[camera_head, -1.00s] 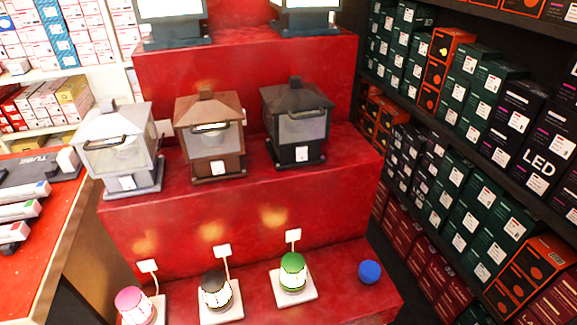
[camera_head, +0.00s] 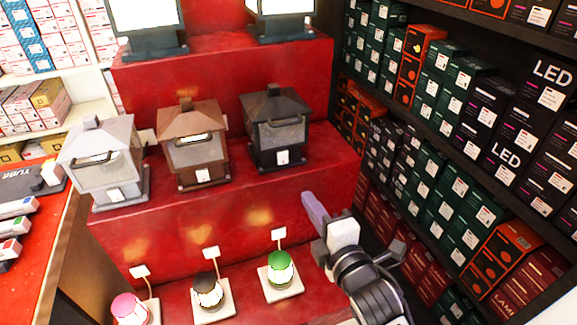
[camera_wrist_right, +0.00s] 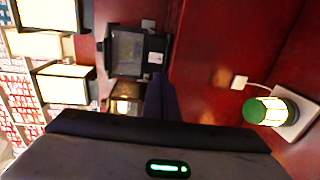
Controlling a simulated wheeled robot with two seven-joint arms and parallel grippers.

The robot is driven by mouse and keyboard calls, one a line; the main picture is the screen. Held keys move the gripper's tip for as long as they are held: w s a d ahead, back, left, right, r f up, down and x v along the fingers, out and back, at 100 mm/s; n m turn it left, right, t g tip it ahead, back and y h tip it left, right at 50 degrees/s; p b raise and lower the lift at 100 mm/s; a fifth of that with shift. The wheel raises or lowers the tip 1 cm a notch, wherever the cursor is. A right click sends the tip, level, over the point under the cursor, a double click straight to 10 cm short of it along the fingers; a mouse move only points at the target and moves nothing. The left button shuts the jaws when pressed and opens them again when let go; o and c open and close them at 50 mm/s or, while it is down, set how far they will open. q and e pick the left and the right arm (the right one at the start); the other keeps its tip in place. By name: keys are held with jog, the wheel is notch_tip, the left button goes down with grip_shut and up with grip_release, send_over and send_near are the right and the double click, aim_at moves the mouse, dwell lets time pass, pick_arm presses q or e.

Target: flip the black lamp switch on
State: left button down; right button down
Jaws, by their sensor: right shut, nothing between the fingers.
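A black lantern (camera_head: 275,112) stands upright on the middle red tier in the head view, its glass grey and unlit-looking. A small white plate, apparently a switch, (camera_head: 283,157) is low on its front. The lantern (camera_wrist_right: 118,52) also shows sideways in the right wrist view, with the white plate (camera_wrist_right: 157,58). A small black-topped lamp (camera_head: 208,290) stands lit on the lower tier. My right gripper (camera_head: 315,209) is shut and empty, below and right of the lantern and apart from it. Its fingers (camera_wrist_right: 161,95) point towards the lantern side in the wrist view. My left gripper is out of view.
A brown lantern (camera_head: 193,152) and a white lantern (camera_head: 102,170) stand left of the black one. A small green lamp (camera_head: 281,268) and a pink one (camera_head: 128,307) stand on the lower tier. Dark shelves of boxes (camera_head: 470,165) line the right side.

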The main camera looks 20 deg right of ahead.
aim_at(284, 163)
jog(key=w, duration=0.4)
jog(key=w+f, duration=0.1)
jog(key=w, duration=0.9)
jog(key=shift+a+f, duration=0.25)
jog(key=shift+f, duration=0.15)
jog(key=shift+s, duration=0.1)
